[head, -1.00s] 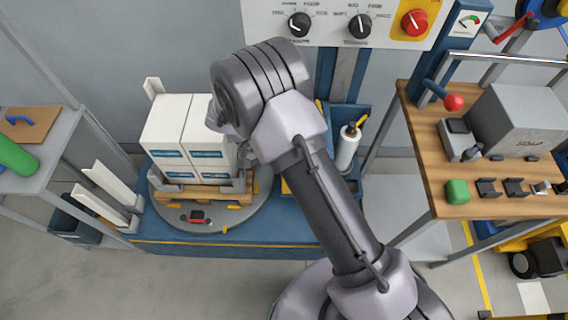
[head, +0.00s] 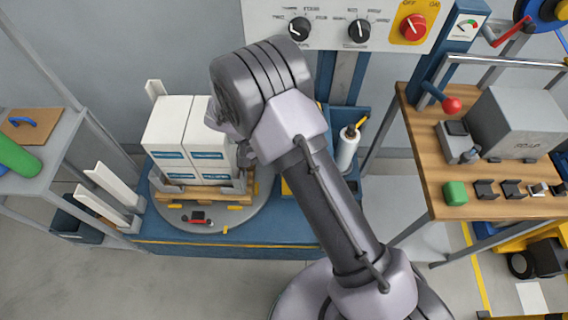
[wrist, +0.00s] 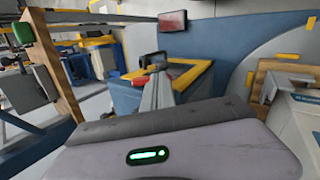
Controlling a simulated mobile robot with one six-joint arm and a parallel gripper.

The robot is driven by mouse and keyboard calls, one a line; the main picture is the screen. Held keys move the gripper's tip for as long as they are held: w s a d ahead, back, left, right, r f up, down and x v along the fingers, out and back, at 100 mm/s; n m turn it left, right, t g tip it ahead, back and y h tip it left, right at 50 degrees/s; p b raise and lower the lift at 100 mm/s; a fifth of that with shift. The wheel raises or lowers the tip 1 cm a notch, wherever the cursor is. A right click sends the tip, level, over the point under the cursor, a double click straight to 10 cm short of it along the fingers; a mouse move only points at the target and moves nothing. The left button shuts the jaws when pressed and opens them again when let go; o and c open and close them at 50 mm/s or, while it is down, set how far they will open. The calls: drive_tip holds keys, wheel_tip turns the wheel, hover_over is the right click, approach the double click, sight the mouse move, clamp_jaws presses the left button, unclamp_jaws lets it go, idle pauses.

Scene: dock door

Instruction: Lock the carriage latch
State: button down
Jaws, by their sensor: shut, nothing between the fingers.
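I cannot make out the carriage latch in either view; my arm covers much of the mast area in the head view. A white roll with a dark top (head: 347,151) stands right of my arm, by the blue mast (head: 346,75). My gripper (wrist: 155,64) shows in the wrist view as grey fingers with dark tips, shut and empty. The fingers point toward a blue tray with a yellow rim (wrist: 200,78); I cannot tell whether they touch it. In the head view the fingers are mostly hidden behind my arm.
White boxes (head: 185,135) stand on a wooden pallet on the round turntable (head: 165,213), close left of my arm. A red-and-black device (head: 198,217) lies at its front. A wooden bench (head: 425,150) stands right, a grey shelf (head: 50,165) left, a control panel (head: 268,22) behind.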

drive_tip(key=p+v, duration=0.5)
drive_tip(key=v, duration=1.2)
drive_tip(key=shift+r+p, duration=0.15)
drive_tip(key=shift+p, duration=0.25)
drive_tip(key=s+d+f+m+g+y, duration=0.3)
drive_tip(key=s+d+m+y, duration=0.25)
drive_tip(key=y, duration=0.25)
drive_tip(key=s+d+m+t+y+b, duration=0.1)
drive_tip(key=d+m+t+y, duration=0.2)
drive_tip(key=d+m, duration=1)
drive_tip(key=m+t, duration=0.1)
drive_tip(key=t, duration=0.2)
drive_tip(key=shift+s+d+r, duration=0.15)
drive_tip(key=shift+d+r, duration=0.05)
drive_tip(key=shift+r, duration=0.05)
drive_tip(key=shift+m, duration=0.25)
